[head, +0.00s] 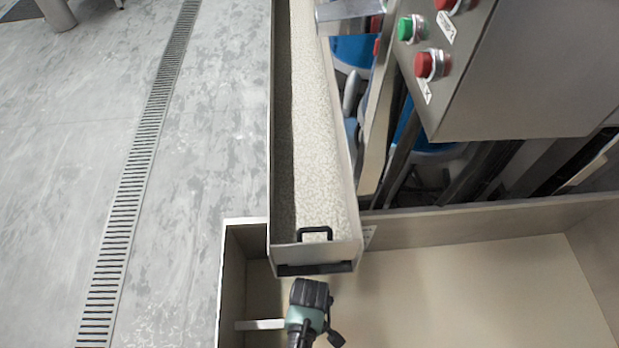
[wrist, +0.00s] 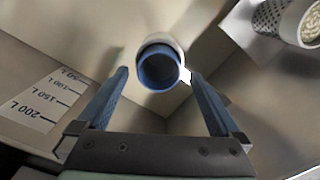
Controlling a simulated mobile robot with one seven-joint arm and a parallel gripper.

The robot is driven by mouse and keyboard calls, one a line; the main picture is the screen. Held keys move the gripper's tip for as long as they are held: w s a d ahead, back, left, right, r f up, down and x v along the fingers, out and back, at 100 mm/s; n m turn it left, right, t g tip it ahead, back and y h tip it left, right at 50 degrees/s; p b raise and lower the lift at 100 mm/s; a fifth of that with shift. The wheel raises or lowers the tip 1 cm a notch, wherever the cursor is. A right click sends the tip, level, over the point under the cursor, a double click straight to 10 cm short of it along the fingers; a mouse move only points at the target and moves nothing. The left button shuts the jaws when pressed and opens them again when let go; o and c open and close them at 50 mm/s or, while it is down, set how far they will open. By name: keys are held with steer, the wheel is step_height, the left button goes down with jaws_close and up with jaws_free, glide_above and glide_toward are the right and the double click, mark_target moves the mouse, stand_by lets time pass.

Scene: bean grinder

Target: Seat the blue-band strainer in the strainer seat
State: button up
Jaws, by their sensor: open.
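In the wrist view my gripper (wrist: 160,74) is open, with one finger on each side of a round, hollow piece with a blue inside and a pale outer rim (wrist: 160,64). This piece lies beyond or between the fingertips. I see no contact and cannot tell whether it is the blue-band strainer or the seat. A perforated metal piece (wrist: 268,18) shows at the top right, beside a round opening with pale grains (wrist: 312,22). In the head view my gripper (head: 311,290) is over the bin, below the trough end. Its fingers and the round piece cannot be made out there.
The large beige bin (head: 450,290) has tall walls and a litre scale label (wrist: 40,100). A long trough of pale grains (head: 318,150) overhangs its back left edge. A pale bar (head: 260,324) lies left of my gripper. A button panel (head: 500,75) stands behind. The bin's right side looks clear.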

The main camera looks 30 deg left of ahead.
step_height(320, 180, up, 9)
steer(key=p, duration=0.2)
stand_by(0.6)
